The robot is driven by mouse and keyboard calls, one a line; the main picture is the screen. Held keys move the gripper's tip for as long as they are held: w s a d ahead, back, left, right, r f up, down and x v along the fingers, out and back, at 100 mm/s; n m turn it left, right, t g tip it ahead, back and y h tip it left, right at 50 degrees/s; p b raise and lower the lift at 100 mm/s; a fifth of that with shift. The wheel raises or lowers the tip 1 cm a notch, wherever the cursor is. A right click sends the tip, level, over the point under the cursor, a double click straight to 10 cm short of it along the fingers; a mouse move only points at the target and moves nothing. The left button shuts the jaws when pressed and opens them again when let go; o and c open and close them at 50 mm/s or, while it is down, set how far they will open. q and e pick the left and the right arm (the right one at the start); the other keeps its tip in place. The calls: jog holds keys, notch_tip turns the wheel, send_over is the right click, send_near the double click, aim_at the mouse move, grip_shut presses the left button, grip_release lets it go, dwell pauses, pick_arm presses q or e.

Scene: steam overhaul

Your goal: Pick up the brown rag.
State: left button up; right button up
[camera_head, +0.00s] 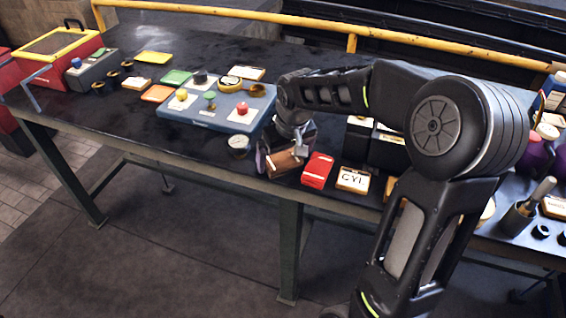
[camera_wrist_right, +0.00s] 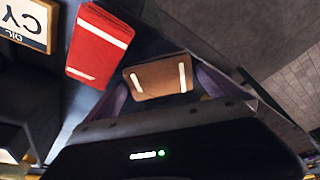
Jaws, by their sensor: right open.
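The brown rag (camera_head: 286,162) is a folded cloth with pale stripes at the front edge of the dark bench. It also shows in the right wrist view (camera_wrist_right: 158,79). My right gripper (camera_head: 283,152) is over it, pointing down, with its jaws open. In the right wrist view the purple-grey fingers (camera_wrist_right: 163,88) stand to the left and right of the rag, and part of its near edge lies close to the gripper body. I cannot tell whether the fingers touch it. My left gripper is in neither view.
A red folded cloth (camera_head: 318,170) lies just right of the brown rag, followed by a CYL sign (camera_head: 353,180) and dark boxes (camera_head: 388,150). A round tin (camera_head: 239,145) and a blue tray (camera_head: 208,118) with small parts are to the left. The bench's front edge is close.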

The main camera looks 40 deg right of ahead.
aim_at(284, 161)
jog(key=shift+c, duration=0.2)
jog(key=c, duration=1.2)
jog(key=shift+o, duration=0.2)
jog(key=shift+r, duration=0.15)
notch_tip(284, 161, up, 10)
dwell(0.6)
